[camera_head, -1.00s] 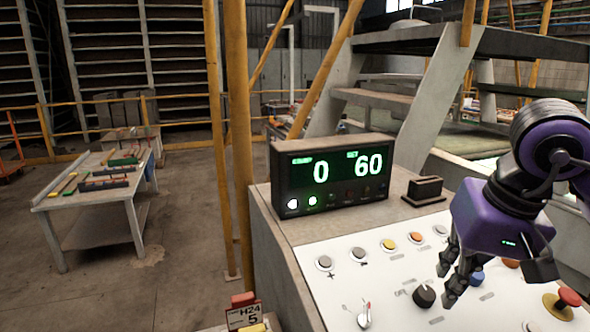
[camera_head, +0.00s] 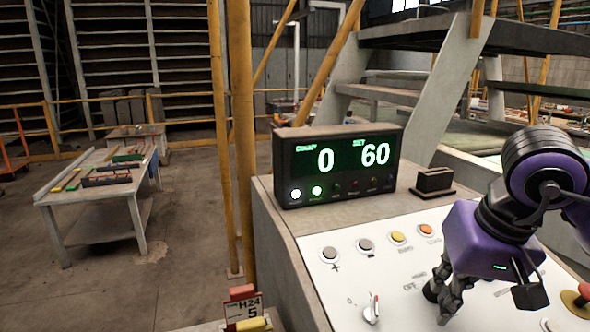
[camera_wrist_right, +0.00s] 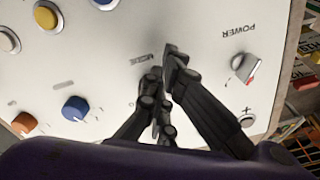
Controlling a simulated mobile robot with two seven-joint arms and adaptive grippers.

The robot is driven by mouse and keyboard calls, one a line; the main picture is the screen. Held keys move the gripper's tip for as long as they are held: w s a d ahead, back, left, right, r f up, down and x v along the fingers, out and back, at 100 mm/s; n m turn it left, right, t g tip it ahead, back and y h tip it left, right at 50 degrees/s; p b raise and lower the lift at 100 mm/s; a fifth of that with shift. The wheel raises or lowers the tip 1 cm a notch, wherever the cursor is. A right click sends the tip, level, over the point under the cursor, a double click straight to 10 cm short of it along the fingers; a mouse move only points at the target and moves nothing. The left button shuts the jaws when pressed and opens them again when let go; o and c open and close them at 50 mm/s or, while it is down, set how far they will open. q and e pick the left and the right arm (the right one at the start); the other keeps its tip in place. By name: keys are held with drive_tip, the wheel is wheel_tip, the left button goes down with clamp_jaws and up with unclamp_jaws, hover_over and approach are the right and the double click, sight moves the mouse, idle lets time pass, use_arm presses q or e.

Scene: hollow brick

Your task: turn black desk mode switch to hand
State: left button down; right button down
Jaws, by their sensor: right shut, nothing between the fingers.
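The white control desk panel (camera_head: 330,290) slopes at lower right in the head view. My right gripper (camera_head: 442,308) is over it, fingers pointing down, shut with nothing seen between them. The black mode switch is mostly or wholly hidden behind the fingers in the head view; I cannot tell whether they touch it. In the right wrist view, my right gripper (camera_wrist_right: 162,72) reaches the panel beside the MODE label (camera_wrist_right: 147,58) and covers the switch area. My left gripper is not in view.
Near the fingers are a power switch (camera_head: 372,310) with a red mark and a blue knob (camera_wrist_right: 75,108). Several push buttons (camera_head: 398,237) line the panel top. A red mushroom button (camera_head: 585,290) is at right. A display (camera_head: 338,165) reading 0 and 60 stands behind.

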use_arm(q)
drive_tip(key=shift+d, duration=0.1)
use_arm(e)
drive_tip(key=shift+s+f, duration=0.1)
drive_tip(key=shift+f, duration=0.25)
